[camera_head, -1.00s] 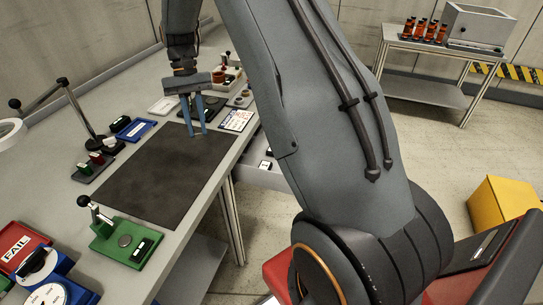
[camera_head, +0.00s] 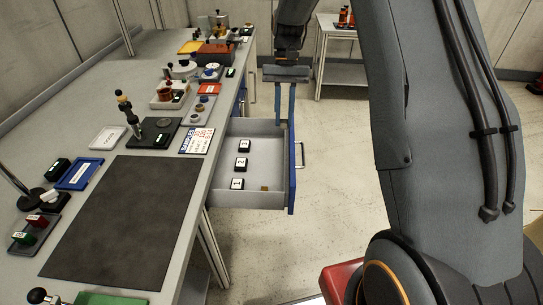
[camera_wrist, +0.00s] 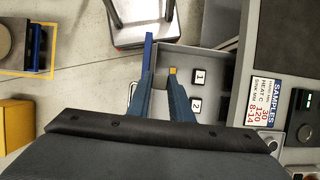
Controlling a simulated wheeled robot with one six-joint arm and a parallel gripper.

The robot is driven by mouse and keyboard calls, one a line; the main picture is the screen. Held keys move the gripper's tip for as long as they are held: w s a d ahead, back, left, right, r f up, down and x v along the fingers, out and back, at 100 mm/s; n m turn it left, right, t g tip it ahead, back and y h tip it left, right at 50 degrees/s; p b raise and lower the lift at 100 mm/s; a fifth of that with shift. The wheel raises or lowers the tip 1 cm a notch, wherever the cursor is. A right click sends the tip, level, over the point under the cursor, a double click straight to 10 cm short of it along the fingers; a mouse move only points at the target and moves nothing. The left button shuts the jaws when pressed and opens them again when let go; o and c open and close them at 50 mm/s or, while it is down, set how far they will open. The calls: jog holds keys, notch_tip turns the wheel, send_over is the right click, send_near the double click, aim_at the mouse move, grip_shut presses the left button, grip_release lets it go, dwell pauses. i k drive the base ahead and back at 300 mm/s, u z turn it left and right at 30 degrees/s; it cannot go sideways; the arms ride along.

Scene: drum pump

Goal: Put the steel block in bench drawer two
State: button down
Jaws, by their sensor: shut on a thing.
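My gripper (camera_head: 285,118) points down over the right part of an open bench drawer (camera_head: 262,202), near its blue front. In the wrist view its fingers are closed on a small grey block (camera_wrist: 160,84), which looks like the steel block. The block is hard to make out in the head view. The drawer is pale grey inside and holds black tags marked 1 (camera_head: 237,184), 2 (camera_head: 241,163) and 3 (camera_head: 244,146). A small brass-coloured piece (camera_head: 264,188) lies near its front right corner. I cannot read a number on the drawer itself.
The bench top (camera_head: 190,190) left of the drawer carries a dark mat (camera_head: 125,220), a samples card (camera_head: 196,141) and several fixtures and trays. A steel table (camera_head: 340,72) stands at the back.

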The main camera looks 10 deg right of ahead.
aim_at(267, 171)
jog(key=z, duration=0.85)
jog(key=i, duration=0.8)
jog(key=u, duration=2.05)
